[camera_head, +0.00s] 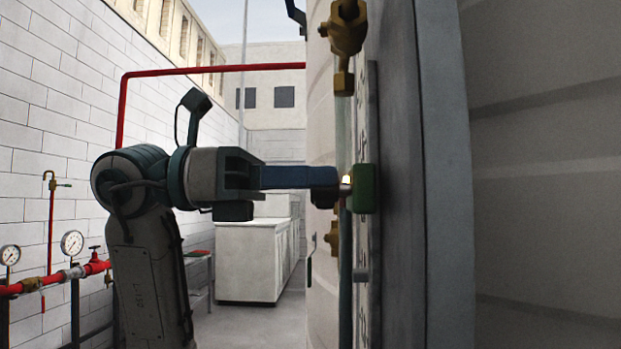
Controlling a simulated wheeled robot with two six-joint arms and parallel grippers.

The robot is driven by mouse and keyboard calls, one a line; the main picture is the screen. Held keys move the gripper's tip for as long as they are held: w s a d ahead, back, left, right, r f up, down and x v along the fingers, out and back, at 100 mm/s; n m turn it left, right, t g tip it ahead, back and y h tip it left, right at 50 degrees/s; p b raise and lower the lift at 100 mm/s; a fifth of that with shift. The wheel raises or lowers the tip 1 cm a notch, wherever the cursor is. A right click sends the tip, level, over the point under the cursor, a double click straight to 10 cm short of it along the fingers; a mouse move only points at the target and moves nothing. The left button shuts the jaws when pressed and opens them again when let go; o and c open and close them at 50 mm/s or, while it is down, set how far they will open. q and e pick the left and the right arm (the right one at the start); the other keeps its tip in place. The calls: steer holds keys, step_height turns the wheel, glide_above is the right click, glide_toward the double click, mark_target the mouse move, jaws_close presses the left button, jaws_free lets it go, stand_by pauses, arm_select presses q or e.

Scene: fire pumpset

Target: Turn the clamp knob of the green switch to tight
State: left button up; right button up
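The green switch (366,189) shows as a green block on the narrow grey panel, right of the picture's middle. A small brass piece with a bright spot (346,184) sticks out from its left side; it may be the clamp knob, but I cannot tell. My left gripper (326,189) reaches in level from the left, its dark tips at or right beside this brass piece. I see the gripper from the side, so the gap between its fingers and any grip are hidden. My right gripper is not in view.
A brass valve fitting (344,40) hangs above the switch, and a smaller brass fitting (332,238) is below. A grey wall edge (445,170) stands close on the right. Red pipes with a gauge (72,243) are at left. White cabinets (250,262) stand behind on open floor.

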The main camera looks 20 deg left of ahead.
arm_select(q)
jaws_close()
steer(key=m, duration=0.7)
steer(key=s+m, duration=0.1)
steer(key=m, duration=0.3)
steer(key=shift+d+f, duration=0.15)
steer(key=shift+f, duration=0.05)
steer(key=m, duration=0.3)
steer(key=shift+f+b, duration=0.15)
steer(key=shift+b, duration=0.15)
steer(key=shift+s+f+m, duration=0.1)
steer(key=shift+f+m, duration=0.05)
steer(key=shift+m, duration=1.85)
